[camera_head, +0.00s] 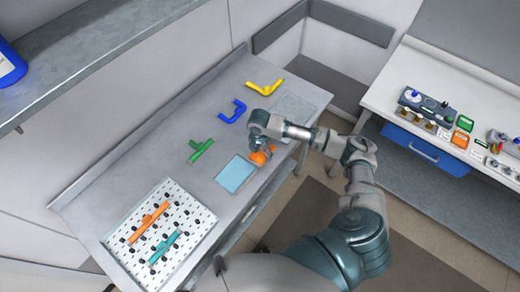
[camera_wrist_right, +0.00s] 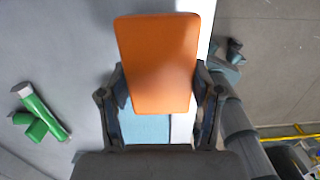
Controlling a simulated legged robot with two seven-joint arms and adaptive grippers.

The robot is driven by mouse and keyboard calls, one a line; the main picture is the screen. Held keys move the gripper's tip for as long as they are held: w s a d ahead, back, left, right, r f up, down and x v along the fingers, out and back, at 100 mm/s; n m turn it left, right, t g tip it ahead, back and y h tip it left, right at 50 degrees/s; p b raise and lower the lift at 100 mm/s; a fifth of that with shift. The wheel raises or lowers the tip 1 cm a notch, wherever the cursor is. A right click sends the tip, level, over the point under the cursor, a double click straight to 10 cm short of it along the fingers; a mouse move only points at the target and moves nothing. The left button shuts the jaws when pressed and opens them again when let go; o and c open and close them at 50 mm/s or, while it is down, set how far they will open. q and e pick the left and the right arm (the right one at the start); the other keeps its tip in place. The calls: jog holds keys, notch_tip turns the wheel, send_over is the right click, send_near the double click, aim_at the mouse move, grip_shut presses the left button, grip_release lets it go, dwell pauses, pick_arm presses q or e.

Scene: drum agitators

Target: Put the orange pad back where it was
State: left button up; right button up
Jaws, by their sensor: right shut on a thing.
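The orange pad (camera_head: 259,158) is in my right gripper (camera_head: 260,148), over the front edge of the grey bench (camera_head: 165,150). In the right wrist view the orange pad (camera_wrist_right: 158,62) is a flat rounded slab between the two fingers of the right gripper (camera_wrist_right: 162,90), which is shut on it. A light blue square (camera_head: 236,174) lies on the bench just left of the pad; part of it shows beneath the pad in the wrist view (camera_wrist_right: 145,130). A pale grey-green square (camera_head: 294,108) lies farther along the bench, partly behind my arm. My left gripper is not visible.
A green T-shaped piece (camera_head: 201,149), blue U-shaped piece (camera_head: 232,111) and yellow L-shaped piece (camera_head: 264,88) lie on the bench. A white pegboard (camera_head: 195,215) holds orange and teal bars. Another table (camera_head: 475,100) at right carries small devices.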

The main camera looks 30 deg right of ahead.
jog(key=w, duration=0.1)
jog(key=w+d, duration=0.1)
jog(key=w, duration=0.1)
jog(key=shift+w+d+f, duration=0.15)
jog(key=shift+d+f, duration=0.05)
jog(key=shift+d, duration=0.15)
notch_tip(320, 180, down, 3)
jog(key=shift+r+p, duration=0.1)
jog(key=shift+p, duration=0.25)
jog(key=shift+f, duration=0.35)
jog(key=o, duration=1.2)
jog(key=r, duration=0.8)
jog(key=r+b, duration=0.1)
jog(key=r, duration=0.3)
jog(key=shift+a, duration=0.3)
